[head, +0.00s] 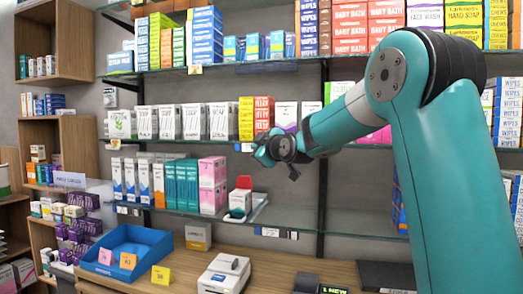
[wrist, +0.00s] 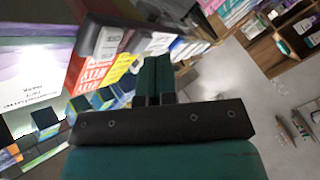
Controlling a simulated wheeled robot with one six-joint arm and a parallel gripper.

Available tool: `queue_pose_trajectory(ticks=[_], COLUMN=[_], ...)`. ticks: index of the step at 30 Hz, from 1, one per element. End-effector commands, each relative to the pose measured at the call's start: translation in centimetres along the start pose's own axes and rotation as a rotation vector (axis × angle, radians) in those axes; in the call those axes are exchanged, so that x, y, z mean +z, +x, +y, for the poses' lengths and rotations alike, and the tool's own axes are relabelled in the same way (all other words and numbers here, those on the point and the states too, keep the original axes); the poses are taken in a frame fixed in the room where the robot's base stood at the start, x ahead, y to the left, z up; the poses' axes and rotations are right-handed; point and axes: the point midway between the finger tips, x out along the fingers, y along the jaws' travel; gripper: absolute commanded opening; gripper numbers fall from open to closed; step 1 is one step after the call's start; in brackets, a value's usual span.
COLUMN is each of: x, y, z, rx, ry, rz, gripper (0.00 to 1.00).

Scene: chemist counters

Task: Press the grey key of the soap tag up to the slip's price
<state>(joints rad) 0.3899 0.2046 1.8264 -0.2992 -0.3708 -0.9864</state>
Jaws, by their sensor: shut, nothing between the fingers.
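My gripper (head: 264,156) is in front of the middle shelves, close to the shelf edge under the red and yellow boxes. Its fingers (wrist: 154,82) are together and empty in the wrist view. A small tag (head: 246,147) sits on that shelf edge, just left of my gripper. Another tag (head: 272,232) with white and dark parts is on the lower glass shelf's edge. I cannot tell which tag is for soap, and no grey key can be made out. Yellow-green boxes that seem to read hand soap (head: 463,15) stand at top right. The slip cannot be identified.
A blue tray (head: 130,246) with small price cards stands on the wooden counter, with a yellow card (head: 160,277) nearby. A white device (head: 224,274) is at front centre. A red-and-white item (head: 240,200) stands on the lower glass shelf below my gripper.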

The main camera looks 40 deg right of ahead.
Motion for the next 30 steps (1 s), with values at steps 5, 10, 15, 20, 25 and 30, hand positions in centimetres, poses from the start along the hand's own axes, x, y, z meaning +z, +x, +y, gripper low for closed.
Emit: queue_pose_trajectory(ticks=[5,10,15,20,25,30], x=[0.03,0.13,0.25,0.34,0.43,0.49], y=[0.02,0.14,0.30,0.43,0.58,0.66], z=[0.01,0.07,0.15,0.27,0.40,0.50], rx=[0.000,0.000,-0.001,0.000,0.000,0.001], ry=[0.000,0.000,0.001,0.000,0.000,0.000], rz=[0.000,0.000,-0.001,0.000,0.000,0.000], gripper=[0.00,0.00,0.00,0.00,0.00,0.00])
